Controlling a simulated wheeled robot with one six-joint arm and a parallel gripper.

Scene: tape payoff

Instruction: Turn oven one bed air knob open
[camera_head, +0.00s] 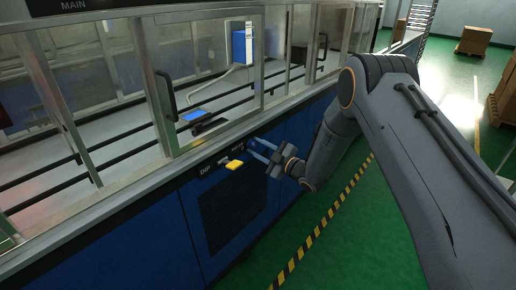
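My gripper (250,148) is at the front panel of the blue machine (165,222), below the glazed enclosure. Its two pale bluish fingers point left at the panel, with a narrow gap between them. They look parted, and I see nothing clearly held. A small dark part of the panel shows near the fingertips, but I cannot tell whether it is the bed air knob or whether the fingers touch it. A yellow handle or knob (235,164) sticks out just left of and below the fingers. A "DIP" label (205,170) is further left; the other small labels are unreadable.
The glass enclosure with dark door handles (166,95) rises above the panel. A blue and white box (242,45) stands inside it. Green floor with a yellow-black stripe (322,222) lies right of the machine. Cartons (474,40) stand far off.

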